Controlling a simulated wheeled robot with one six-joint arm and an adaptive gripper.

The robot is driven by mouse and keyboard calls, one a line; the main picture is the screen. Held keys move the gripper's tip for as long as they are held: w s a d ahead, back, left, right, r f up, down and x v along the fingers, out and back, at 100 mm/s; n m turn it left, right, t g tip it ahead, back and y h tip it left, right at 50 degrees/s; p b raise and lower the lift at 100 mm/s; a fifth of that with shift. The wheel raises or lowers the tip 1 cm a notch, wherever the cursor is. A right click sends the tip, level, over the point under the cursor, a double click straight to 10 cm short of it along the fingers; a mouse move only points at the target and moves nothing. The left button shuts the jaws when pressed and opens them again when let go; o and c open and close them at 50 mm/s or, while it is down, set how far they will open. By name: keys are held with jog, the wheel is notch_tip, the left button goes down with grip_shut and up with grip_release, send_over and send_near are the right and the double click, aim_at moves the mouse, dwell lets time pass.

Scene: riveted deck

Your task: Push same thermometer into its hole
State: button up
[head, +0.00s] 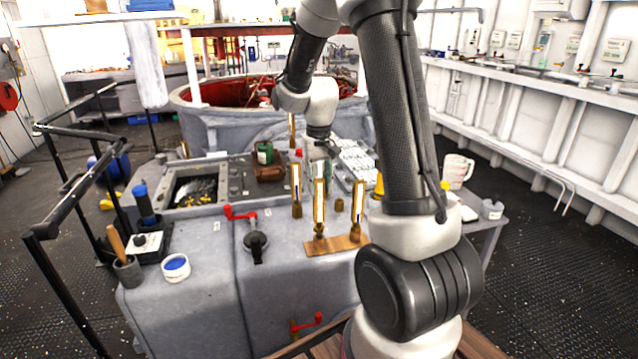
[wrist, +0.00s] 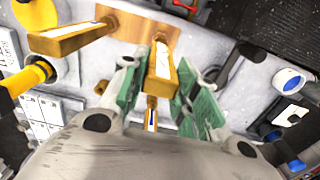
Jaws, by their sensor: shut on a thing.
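My gripper (wrist: 155,100) has green pads and is shut on a slim brass thermometer (wrist: 151,116) with a pale, blue-lined face. The front thermometer mostly hides it in the head view, where my gripper (head: 320,168) hangs over the grey deck block. Its lower end cannot be made out. Two thermometers, left (head: 319,203) and right (head: 357,200), stand upright in a wooden rack (head: 335,245) nearer me; the left one (wrist: 162,62) fills the wrist view's middle. Another thermometer (head: 296,182) stands left of my gripper in a brass fitting. A short brass fitting (head: 339,204) stands bare to the right.
A red crank (head: 240,213) and a black lever (head: 256,242) lie front left. A blue-filled tub (head: 175,267) stands at the left edge. Another thermometer (head: 291,128) stands farther back. A white mug (head: 457,172) is at right.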

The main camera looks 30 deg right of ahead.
jog(key=shift+f, duration=1.05)
jog(key=o, duration=1.1)
notch_tip(320, 180, up, 12)
jog(key=shift+s+a+r+n+t, duration=0.55)
jog(key=shift+s+a+r+t, duration=0.4)
jog(key=shift+s, duration=3)
jog(key=shift+s+a+r+n+t, duration=0.65)
jog(key=shift+s+r, duration=0.65)
jog(key=shift+s, duration=2.65)
jog(key=shift+s+a+r+n+t, duration=0.5)
jog(key=shift+s+a+r, duration=0.55)
jog(key=shift+s, duration=2.9)
